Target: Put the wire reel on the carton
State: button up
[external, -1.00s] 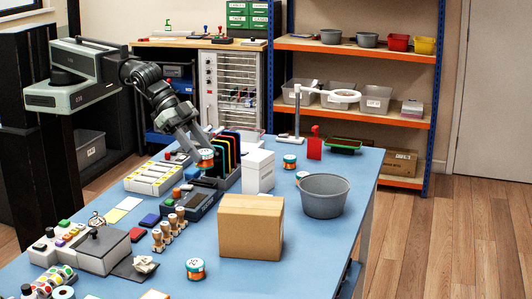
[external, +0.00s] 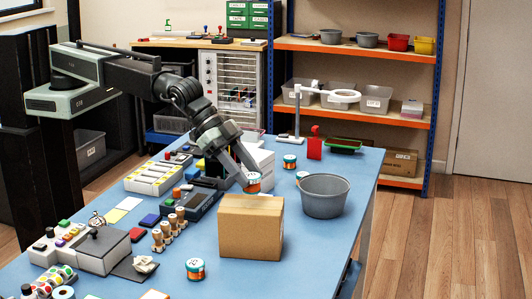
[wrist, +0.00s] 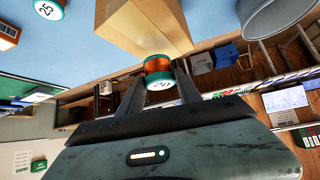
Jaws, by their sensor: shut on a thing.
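My gripper (external: 247,178) is shut on a wire reel (external: 253,183), a small spool with copper wire and green and white ends. In the external view the reel is just above the back of the carton (external: 250,228), a closed brown box on the blue table. The wrist view shows the reel (wrist: 158,72) between my fingertips (wrist: 158,85), with the carton (wrist: 145,25) right beyond it. I cannot tell whether the reel touches the carton.
A grey bucket (external: 325,195) stands right of the carton. Other reels stand on the table, one in front (external: 195,268) and one behind (external: 290,162). Wooden-handled stamps (external: 170,230) stand left of the carton. A white box (external: 262,165) is behind my gripper.

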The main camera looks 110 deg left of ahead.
notch_tip(320, 180, down, 4)
jog(key=b, duration=0.2)
jog(key=shift+b, duration=0.3)
jog(key=shift+r, duration=0.3)
jog(key=shift+f, duration=0.2)
jog(key=o, duration=1.3)
jog(key=shift+o, duration=0.2)
